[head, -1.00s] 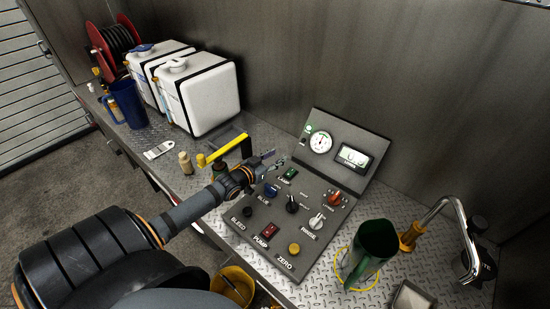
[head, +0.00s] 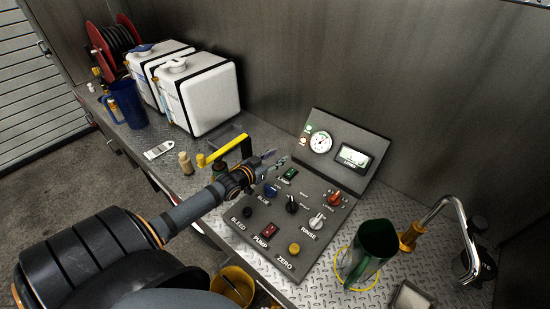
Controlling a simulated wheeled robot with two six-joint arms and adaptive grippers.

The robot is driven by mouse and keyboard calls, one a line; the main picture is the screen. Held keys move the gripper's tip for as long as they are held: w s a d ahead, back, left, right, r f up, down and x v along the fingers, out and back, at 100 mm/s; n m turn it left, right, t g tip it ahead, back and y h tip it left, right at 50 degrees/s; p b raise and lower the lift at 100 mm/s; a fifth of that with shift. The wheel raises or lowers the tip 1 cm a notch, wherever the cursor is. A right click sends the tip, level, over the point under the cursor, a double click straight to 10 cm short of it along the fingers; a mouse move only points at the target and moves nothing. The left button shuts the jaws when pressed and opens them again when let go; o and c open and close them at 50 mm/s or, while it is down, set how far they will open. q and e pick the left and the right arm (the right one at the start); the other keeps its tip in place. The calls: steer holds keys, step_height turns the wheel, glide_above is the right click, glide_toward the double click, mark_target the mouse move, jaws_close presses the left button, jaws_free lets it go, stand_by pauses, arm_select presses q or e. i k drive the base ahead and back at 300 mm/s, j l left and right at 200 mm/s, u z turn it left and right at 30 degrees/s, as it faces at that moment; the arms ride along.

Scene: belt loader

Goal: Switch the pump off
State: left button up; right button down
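The red PUMP switch (head: 269,230) sits at the lower left of the sloped grey control panel (head: 262,258), with its label below it. It is too small to tell which way the rocker is tilted. My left gripper (head: 274,158) is over the panel's upper left edge, near the green LAMP switch (head: 290,174). Its fingers look apart and hold nothing. It is clear of the PUMP switch. A round gauge (head: 320,143) and a lit display (head: 353,157) are on the panel's raised back. My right gripper is not in view.
A yellow handle (head: 222,150) is close to my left gripper.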

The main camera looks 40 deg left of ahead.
mark_target(270, 229)
steer(key=k+j, duration=0.1)
steer(key=k, duration=0.9)
